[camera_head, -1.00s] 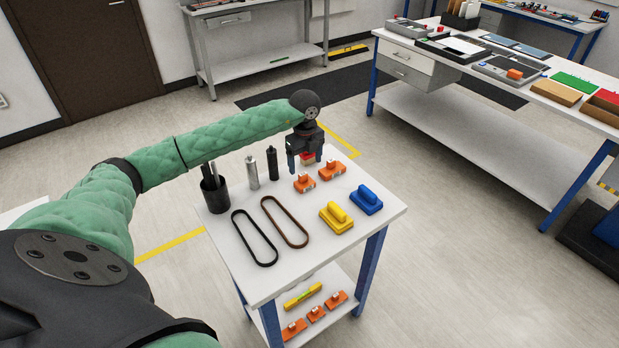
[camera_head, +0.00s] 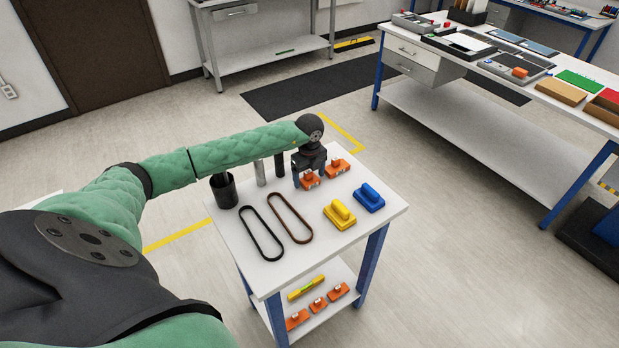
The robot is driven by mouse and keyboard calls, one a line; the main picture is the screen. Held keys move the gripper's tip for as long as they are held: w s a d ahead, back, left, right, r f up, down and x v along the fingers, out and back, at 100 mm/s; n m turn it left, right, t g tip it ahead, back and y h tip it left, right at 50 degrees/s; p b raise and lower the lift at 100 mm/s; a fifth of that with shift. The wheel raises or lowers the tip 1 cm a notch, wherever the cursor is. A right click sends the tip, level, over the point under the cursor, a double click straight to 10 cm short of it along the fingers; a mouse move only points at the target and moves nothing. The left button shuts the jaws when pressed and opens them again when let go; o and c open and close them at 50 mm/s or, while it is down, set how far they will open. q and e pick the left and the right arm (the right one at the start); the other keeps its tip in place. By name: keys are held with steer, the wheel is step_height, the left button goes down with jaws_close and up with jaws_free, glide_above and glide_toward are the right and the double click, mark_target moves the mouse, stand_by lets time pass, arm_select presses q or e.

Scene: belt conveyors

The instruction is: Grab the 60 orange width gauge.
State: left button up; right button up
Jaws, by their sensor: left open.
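Two orange width gauges lie on the top of the small white table (camera_head: 252,284). The left gauge (camera_head: 309,181) is at and just below my left gripper (camera_head: 307,179), whose fingers point down around or beside it; I cannot tell which. The right gauge (camera_head: 339,166) lies close to the gripper's right side. My left gripper is open. Several more orange gauges, among them one at the lower shelf's middle (camera_head: 318,305), sit on the lower shelf. The size numbers are too small to read. My right gripper is not in view.
A yellow block with a handle (camera_head: 340,214) and a blue one (camera_head: 369,197) stand at the right of the tabletop. A black belt (camera_head: 261,235) and a brown belt (camera_head: 291,218) lie in front. A black cup (camera_head: 223,190) and upright cylinders stand behind, partly under my arm.

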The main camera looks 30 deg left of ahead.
arm_select(q)
steer(key=c, duration=1.1)
